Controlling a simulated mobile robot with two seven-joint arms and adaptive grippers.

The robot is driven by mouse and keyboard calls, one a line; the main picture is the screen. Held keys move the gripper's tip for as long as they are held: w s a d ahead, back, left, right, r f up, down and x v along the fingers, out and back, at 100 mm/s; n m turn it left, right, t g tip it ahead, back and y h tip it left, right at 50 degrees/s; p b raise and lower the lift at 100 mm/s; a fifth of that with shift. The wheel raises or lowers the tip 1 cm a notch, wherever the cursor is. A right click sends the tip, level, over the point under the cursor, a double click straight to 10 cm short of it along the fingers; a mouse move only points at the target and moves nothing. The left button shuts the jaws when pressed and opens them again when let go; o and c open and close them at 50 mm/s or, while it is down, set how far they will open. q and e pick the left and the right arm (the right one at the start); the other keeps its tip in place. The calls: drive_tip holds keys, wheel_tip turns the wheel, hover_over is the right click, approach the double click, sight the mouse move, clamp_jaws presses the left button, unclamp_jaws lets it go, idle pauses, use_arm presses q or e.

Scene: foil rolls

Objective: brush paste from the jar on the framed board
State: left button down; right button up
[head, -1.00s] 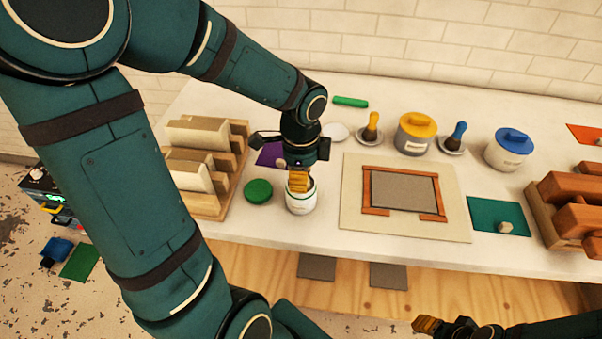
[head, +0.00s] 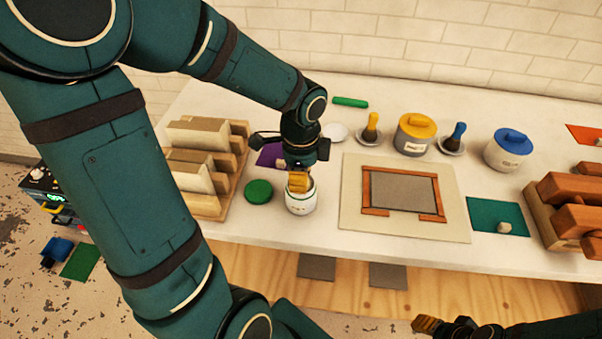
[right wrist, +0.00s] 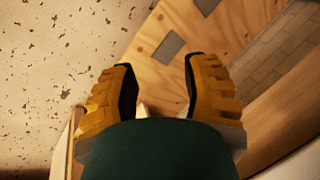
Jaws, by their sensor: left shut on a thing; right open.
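An open white jar (head: 301,204) with a green band stands on the table near its front edge. Its round green lid (head: 258,191) lies flat just to the left. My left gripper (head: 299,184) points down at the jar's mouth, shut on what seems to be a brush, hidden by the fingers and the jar. The framed board (head: 404,191), a grey panel in a brown frame, lies on a pale mat (head: 352,219) to the jar's right. My right gripper (head: 427,325) is low in front of the table. In the right wrist view it (right wrist: 161,80) is open and empty.
An empty white saucer (head: 335,132) is behind the jar. A yellow-lidded jar (head: 415,136), a blue-lidded jar (head: 508,151) and yellow (head: 371,128) and blue (head: 459,133) brushes stand at the back. Wooden racks (head: 205,205) flank the work area. The table between jar and mat is clear.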

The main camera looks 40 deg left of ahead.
use_arm(q)
drive_tip(key=shift+r+p, duration=2.85)
drive_tip(key=shift+r, duration=0.6)
use_arm(e)
wheel_tip(320, 180, up, 6)
drive_tip(key=w, duration=0.2)
drive_tip(key=shift+d+t, duration=0.15)
drive_tip(key=shift+t, duration=0.15)
use_arm(q)
drive_tip(key=shift+f, duration=0.1)
